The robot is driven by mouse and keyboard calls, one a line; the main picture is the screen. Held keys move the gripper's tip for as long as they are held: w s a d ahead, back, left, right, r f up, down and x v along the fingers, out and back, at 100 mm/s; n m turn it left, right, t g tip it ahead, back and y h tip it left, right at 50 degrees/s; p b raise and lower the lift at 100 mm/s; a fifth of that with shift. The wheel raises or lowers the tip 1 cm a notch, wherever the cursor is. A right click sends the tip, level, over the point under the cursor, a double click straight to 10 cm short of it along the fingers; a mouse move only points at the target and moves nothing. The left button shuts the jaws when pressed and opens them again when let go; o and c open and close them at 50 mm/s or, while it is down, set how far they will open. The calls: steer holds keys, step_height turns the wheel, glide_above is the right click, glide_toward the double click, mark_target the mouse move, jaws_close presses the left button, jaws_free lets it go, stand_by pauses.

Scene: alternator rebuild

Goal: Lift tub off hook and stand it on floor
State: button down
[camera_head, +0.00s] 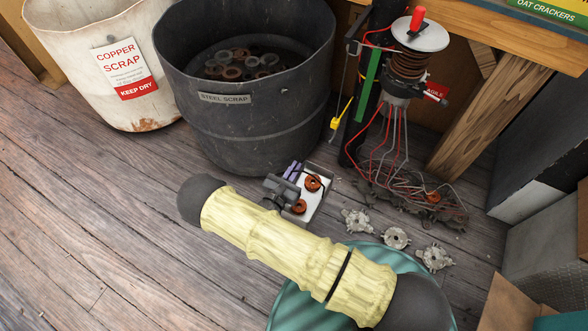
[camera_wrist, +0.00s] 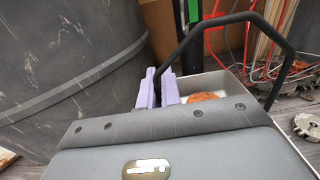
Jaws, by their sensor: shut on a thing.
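The tub is a small pale, open box with copper-coloured coils inside; in the head view its pale inside (camera_head: 311,203) shows low beside the dark bin. In the wrist view its grey rim (camera_wrist: 215,78) and black bail handle (camera_wrist: 225,19) show, the handle standing up. My gripper has lilac fingers (camera_head: 292,169), which in the wrist view (camera_wrist: 158,88) are closed on the left side of the handle. My grey wrist hides the near part of the tub. I cannot tell whether its base touches the floor.
A dark steel scrap bin (camera_head: 240,120) stands just left of the tub, and a white copper scrap bin (camera_head: 75,45) further left. A wire-wound stand (camera_head: 408,65) and tangled leads are right. Several metal parts (camera_head: 397,238) lie nearby. Plank floor (camera_head: 90,200) is clear at left.

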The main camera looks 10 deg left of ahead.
steer(key=shift+r+p, duration=0.5)
steer(key=shift+r, duration=0.2)
steer(key=shift+r+p+v, duration=0.2)
steer(key=shift+p+v, duration=0.7)
steer(key=shift+v, duration=2.1)
steer(key=shift+d, duration=0.1)
steer(key=w+d+r+m+g+h+p, duration=0.1)
steer(key=w+d+r+m+g+h, duration=0.1)
steer(key=d+r, duration=0.4)
steer(key=w+d+r+m+g+h+p, duration=0.1)
steer(key=d+r, duration=0.5)
steer(key=d, duration=0.9)
steer(key=w+d+r+m+g+h+p, duration=0.1)
steer(key=w+d+r+m+g+h, duration=0.2)
steer(key=d, duration=0.8)
step_height(320, 180, up, 3)
steer(key=shift+r+h+p, duration=0.15)
steer(key=shift+h+p, duration=0.2)
steer(key=shift+h, duration=0.65)
steer(key=shift+d, duration=0.1)
